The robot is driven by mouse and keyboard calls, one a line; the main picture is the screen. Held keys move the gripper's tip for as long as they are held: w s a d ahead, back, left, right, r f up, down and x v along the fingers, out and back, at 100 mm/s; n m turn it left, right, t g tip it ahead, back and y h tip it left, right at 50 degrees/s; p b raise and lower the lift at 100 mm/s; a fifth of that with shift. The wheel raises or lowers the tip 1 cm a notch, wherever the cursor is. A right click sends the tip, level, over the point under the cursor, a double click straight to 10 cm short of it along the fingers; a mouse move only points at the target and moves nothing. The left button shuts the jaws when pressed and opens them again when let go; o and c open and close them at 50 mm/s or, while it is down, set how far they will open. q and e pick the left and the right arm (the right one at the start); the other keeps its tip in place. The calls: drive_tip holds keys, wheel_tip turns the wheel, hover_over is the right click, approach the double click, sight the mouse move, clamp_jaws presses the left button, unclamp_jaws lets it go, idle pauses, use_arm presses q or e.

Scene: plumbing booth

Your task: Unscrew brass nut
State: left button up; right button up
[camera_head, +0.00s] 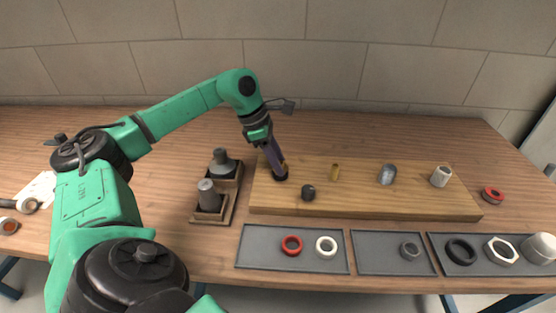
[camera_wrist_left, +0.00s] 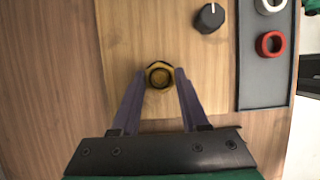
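The brass nut (camera_wrist_left: 160,74) is a gold ring with a dark round middle, on the wooden board. In the left wrist view it lies between the two fingertips of my left gripper (camera_wrist_left: 160,72). The purple-grey fingers flank it closely on its left and right; whether they touch it cannot be told. In the head view my left gripper (camera_head: 281,170) points down at the left end of the wooden board (camera_head: 350,204) and mostly covers the nut. My right gripper is not in view.
Grey trays (camera_head: 262,258) with rings lie in front. Wooden holders (camera_head: 225,217) with grey parts stand to the left.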

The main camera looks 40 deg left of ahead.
use_arm(q)
clamp_jaws()
drive_tip(key=shift+f+n, duration=0.1)
drive_tip(key=shift+n, duration=0.3)
drive_tip(key=shift+n+t+y+b, duration=0.4)
drive_tip(key=shift+n+b, duration=0.2)
drive_tip(key=shift+n, duration=0.3)
drive_tip(key=shift+s+d+n, duration=0.1)
drive_tip(key=shift+n, duration=0.6)
drive_tip(key=shift+r+n+t+y, duration=0.2)
drive_tip(key=shift+n+t+y, duration=0.25)
drive_tip(key=shift+n, duration=0.55)
drive_tip(key=n+y, duration=0.1)
drive_tip(key=n, duration=0.1)
drive_tip(key=n+y+p, duration=0.1)
drive_tip(key=n, duration=0.1)
drive_tip(key=shift+d+r+n, duration=0.2)
drive_tip(key=shift+n, duration=0.2)
drive_tip(key=shift+n+y+p, duration=0.25)
drive_tip(key=shift+n+p, duration=0.15)
drive_tip(key=shift+n, duration=0.3)
drive_tip(key=n+p, duration=0.1)
drive_tip(key=n+y+p, duration=0.1)
drive_tip(key=n, duration=0.1)
drive_tip(key=shift+d+r+n, duration=0.1)
drive_tip(key=shift+d+n, duration=0.05)
drive_tip(key=shift+n, duration=0.15)
drive_tip(key=shift+n+g+y+p, duration=0.3)
drive_tip(key=shift+n+y, duration=0.3)
drive_tip(key=shift+n, duration=0.4)
